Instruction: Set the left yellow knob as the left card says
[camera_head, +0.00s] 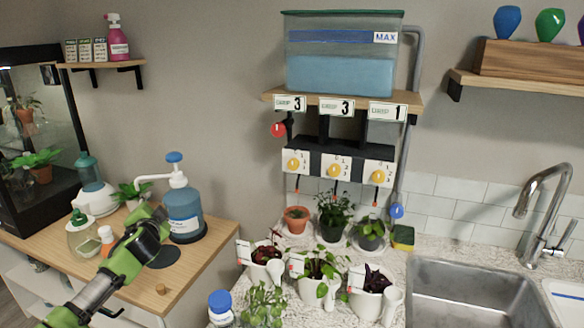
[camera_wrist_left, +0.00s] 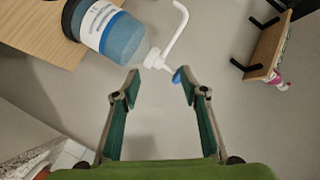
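The left yellow knob (camera_head: 293,164) is on the left white plate of the black dispenser unit, below the shelf that holds the water tank. Small numbers stand at its right; its pointer is too small to read. The left card (camera_head: 290,103) hangs on the shelf edge above it and shows a 3. My left gripper (camera_head: 158,212) is over the wooden table, in front of the blue pump bottle and well left of and below the knob. In the left wrist view the gripper (camera_wrist_left: 156,78) is open, with nothing held between its fingers. My right gripper is not in view.
The blue pump bottle (camera_head: 185,212) stands beside my left gripper. Middle and right yellow knobs (camera_head: 333,171) (camera_head: 378,177) sit on the same unit. Several potted plants (camera_head: 320,270) stand on the counter below. A sink (camera_head: 475,295) is at right.

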